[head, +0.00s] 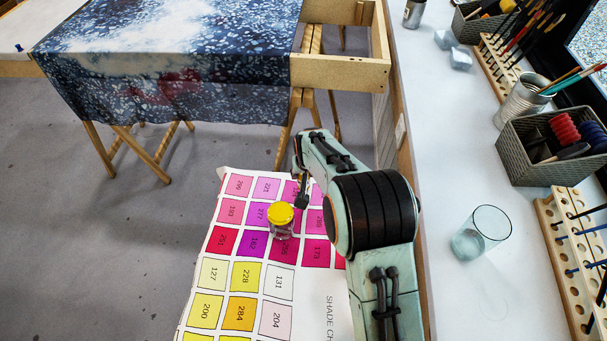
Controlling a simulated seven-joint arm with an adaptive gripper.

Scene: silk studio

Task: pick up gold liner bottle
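A small clear bottle with a yellow cap (281,213) is the only bottle of this kind that I see, and it looks like the gold liner bottle. It appears upright over the pink and magenta squares of the shade chart (313,285). I cannot tell whether it stands on the chart or is held above it. A dark part of my gripper (302,201) shows just right of the cap. The rest of the gripper is hidden by my arm or too small to read, so its opening and any contact with the bottle are unclear.
A white counter (450,180) runs along the right, with a glass tumbler (482,231), a woven basket (520,160), a metal tin (515,104) and wooden tool racks (556,250). A blue patterned cloth (170,60) hangs over a wooden frame (340,75) at the back. The floor at left is clear.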

